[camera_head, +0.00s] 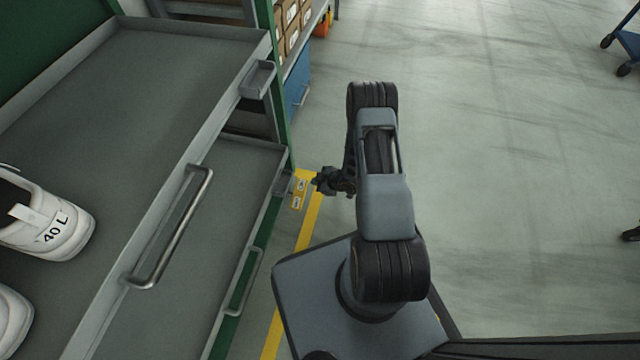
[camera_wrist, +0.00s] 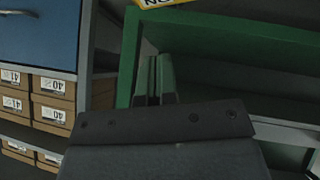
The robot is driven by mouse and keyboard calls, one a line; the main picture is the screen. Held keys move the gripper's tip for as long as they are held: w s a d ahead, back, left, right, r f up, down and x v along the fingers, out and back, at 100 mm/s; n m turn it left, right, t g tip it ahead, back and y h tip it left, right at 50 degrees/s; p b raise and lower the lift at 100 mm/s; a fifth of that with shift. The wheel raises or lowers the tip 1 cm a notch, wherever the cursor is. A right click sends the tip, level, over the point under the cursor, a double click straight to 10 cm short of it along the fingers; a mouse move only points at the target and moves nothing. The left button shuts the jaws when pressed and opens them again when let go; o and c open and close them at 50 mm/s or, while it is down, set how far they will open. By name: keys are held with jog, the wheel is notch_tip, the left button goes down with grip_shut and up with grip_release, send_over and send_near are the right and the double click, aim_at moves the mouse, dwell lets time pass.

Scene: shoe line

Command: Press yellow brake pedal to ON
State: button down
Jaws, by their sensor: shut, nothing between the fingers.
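A yellow piece with small white labels, which looks like the brake pedal (camera_head: 304,177), is beside the green rack post in the head view. Its lettering is too small to read there. A yellow edge with part of a white label (camera_wrist: 165,3), lettered upside down, shows at the top of the wrist view. My gripper (camera_head: 318,181) is just right of the yellow piece in the head view. I cannot tell whether they touch. In the wrist view my gripper (camera_wrist: 156,82) is shut and empty, its fingers in front of a green rack beam.
A pulled-out grey drawer (camera_head: 150,95) holds white shoes (camera_head: 50,225), with a lower drawer (camera_head: 228,190) beneath. Brown boxes (camera_wrist: 52,100) and a blue cabinet (camera_wrist: 38,35) stand near the rack. A yellow line (camera_head: 310,225) marks the floor. Open floor lies to the right.

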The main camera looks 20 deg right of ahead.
jog(key=b, duration=0.3)
send_over(304, 185)
jog(key=s, duration=0.3)
notch_tip(304, 185, down, 5)
jog(key=shift+w+d+f+b, duration=0.15)
jog(key=shift+d+f+b, duration=0.15)
jog(key=shift+f, duration=0.2)
jog(key=shift+w+d+f+b, duration=0.15)
jog(key=shift+d+f+b, duration=0.1)
jog(key=shift+f, duration=0.25)
jog(key=shift+w+d+f+b, duration=0.15)
jog(key=shift+f+b, duration=0.15)
jog(key=shift+f, duration=0.25)
jog(key=shift+d, duration=0.1)
